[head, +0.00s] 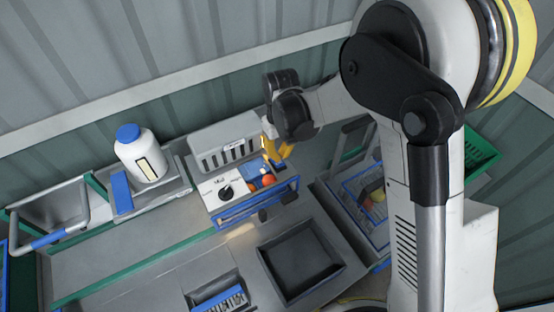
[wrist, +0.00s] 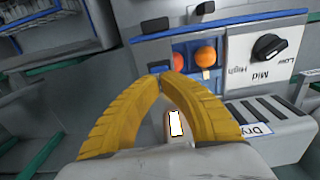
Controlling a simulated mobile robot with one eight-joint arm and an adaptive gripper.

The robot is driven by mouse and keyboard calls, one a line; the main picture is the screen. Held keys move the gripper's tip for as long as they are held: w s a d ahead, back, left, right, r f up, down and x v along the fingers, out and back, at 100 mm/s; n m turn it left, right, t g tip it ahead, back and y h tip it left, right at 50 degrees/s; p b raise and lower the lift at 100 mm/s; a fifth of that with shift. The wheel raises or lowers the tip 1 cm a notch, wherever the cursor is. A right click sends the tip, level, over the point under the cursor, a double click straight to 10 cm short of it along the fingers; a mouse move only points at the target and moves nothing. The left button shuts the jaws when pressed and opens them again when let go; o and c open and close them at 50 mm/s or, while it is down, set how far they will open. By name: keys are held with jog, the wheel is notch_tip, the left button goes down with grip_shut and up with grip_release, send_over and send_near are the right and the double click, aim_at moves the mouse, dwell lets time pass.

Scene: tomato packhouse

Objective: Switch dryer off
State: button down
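The dryer is a grey slotted box (head: 225,145) on the bench in the head view, with a white control panel in front. A black knob (head: 226,192) sits on that panel; it also shows in the wrist view (wrist: 268,47), by the words Low, Mid and High. I cannot tell for sure which word it points at. My gripper (head: 278,163) has yellow fingers and is over the right end of the dryer, to the right of the knob. In the wrist view my gripper (wrist: 165,76) has its fingertips together, with nothing visible gripped, apart from the knob.
Round orange things (wrist: 206,57) lie in blue compartments beside the panel, close to my fingertips. A blue rail (head: 258,203) runs along the front. A white bottle with a blue cap (head: 140,158) stands to the left. A dark square tray (head: 300,262) lies in front.

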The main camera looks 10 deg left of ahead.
aim_at(280, 163)
jog(key=shift+f+b, duration=1.7)
jog(key=shift+f, duration=0.2)
dwell(0.8)
jog(key=shift+r+p, duration=1.85)
jog(key=shift+r, duration=1.7)
